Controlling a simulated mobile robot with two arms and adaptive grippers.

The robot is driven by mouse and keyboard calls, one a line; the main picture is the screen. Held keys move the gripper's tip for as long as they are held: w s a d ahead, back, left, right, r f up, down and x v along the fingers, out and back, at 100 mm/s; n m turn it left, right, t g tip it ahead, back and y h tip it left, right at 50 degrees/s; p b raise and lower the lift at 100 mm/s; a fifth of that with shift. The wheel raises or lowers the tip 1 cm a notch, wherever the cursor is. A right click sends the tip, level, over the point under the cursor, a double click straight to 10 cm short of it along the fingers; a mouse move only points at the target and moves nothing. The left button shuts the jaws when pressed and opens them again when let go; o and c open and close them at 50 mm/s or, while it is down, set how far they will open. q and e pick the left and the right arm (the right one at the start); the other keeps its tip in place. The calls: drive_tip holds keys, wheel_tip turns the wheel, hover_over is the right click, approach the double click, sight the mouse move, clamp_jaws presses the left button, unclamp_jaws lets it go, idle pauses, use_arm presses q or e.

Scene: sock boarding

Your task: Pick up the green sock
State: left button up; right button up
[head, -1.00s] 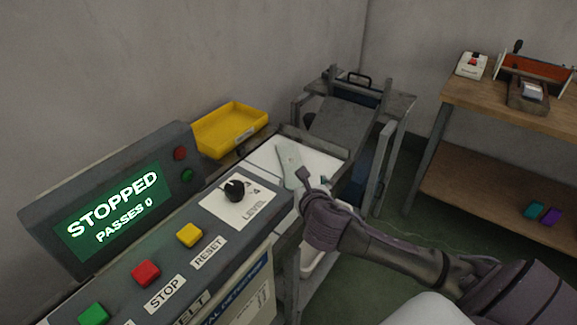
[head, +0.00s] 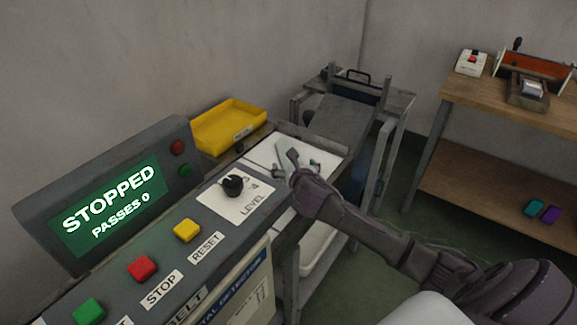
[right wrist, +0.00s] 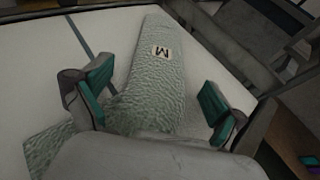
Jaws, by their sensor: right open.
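The pale green sock (head: 283,148) lies on the white surface (head: 318,160) beyond the control panel. In the right wrist view the sock (right wrist: 152,75) is textured, lies flat and bears a small "M" label. My right gripper (head: 285,163) is over the sock and hides part of it in the head view. In the right wrist view the gripper (right wrist: 155,95) is open, with one teal-padded finger on either side of the sock; I cannot tell whether they touch it. My left gripper is not in view.
The control panel (head: 225,205) stands in front, its screen (head: 108,207) reading STOPPED, PASSES 0. A yellow tray (head: 228,128) sits behind the white surface. A grey sloped plate (head: 342,122) stands beyond. A wooden bench (head: 500,105) is at the right.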

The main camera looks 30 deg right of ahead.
drive_tip(key=c, duration=1.1)
